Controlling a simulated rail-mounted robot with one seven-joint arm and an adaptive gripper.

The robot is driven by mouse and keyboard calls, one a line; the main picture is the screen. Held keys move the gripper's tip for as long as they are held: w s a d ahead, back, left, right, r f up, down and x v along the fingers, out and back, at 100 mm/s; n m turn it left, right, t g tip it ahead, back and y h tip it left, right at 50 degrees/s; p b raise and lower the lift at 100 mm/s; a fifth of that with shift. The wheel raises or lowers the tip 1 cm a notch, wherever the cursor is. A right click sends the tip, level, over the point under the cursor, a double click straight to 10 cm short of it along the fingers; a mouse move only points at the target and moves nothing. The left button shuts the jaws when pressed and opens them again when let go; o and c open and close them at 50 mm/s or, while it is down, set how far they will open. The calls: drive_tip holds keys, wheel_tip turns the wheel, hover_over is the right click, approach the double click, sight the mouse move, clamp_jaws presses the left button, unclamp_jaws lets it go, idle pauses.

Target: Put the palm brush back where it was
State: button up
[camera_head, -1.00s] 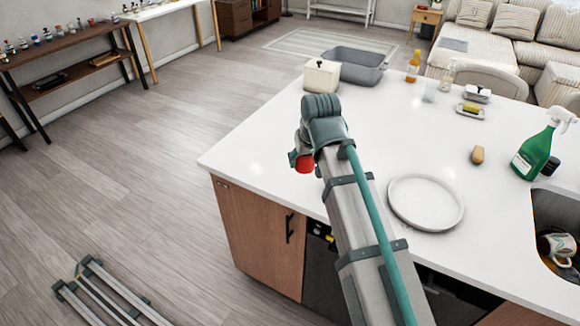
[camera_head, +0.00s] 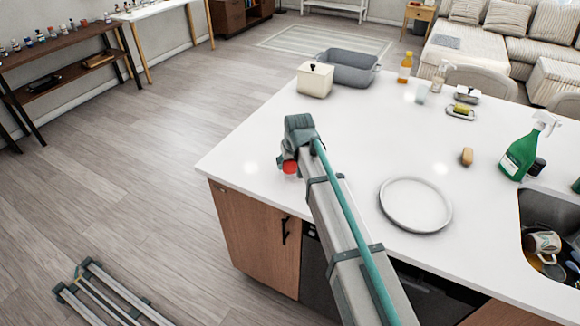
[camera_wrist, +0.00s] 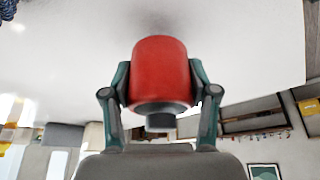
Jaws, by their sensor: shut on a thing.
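My gripper (camera_wrist: 162,92) is shut on a red, rounded cylinder-like thing (camera_wrist: 160,70) with a dark grey collar and stub; I cannot tell for sure whether this is the palm brush. In the head view the red thing (camera_head: 290,167) shows partly behind my arm, near the left corner of the white countertop (camera_head: 245,160). It seems held above the counter, but its height is hard to tell. A small brown oval thing (camera_head: 467,157), which looks like a wooden brush, lies on the counter at the right, well away from my gripper.
A white plate (camera_head: 415,226) lies right of my arm. A green spray bottle (camera_head: 520,155) stands near the sink (camera_head: 545,205), which holds dishes. A white canister (camera_head: 314,80) and grey basin (camera_head: 350,68) stand at the back.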

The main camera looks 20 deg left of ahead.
drive_tip(key=shift+f, duration=1.3)
drive_tip(key=shift+f, duration=0.15)
drive_tip(key=o, duration=1)
drive_tip(key=b+v, duration=0.2)
drive_tip(key=v, duration=1)
drive_tip(key=shift+r+b, duration=0.25)
drive_tip(key=shift+b, duration=0.05)
drive_tip(key=shift+f, duration=0.1)
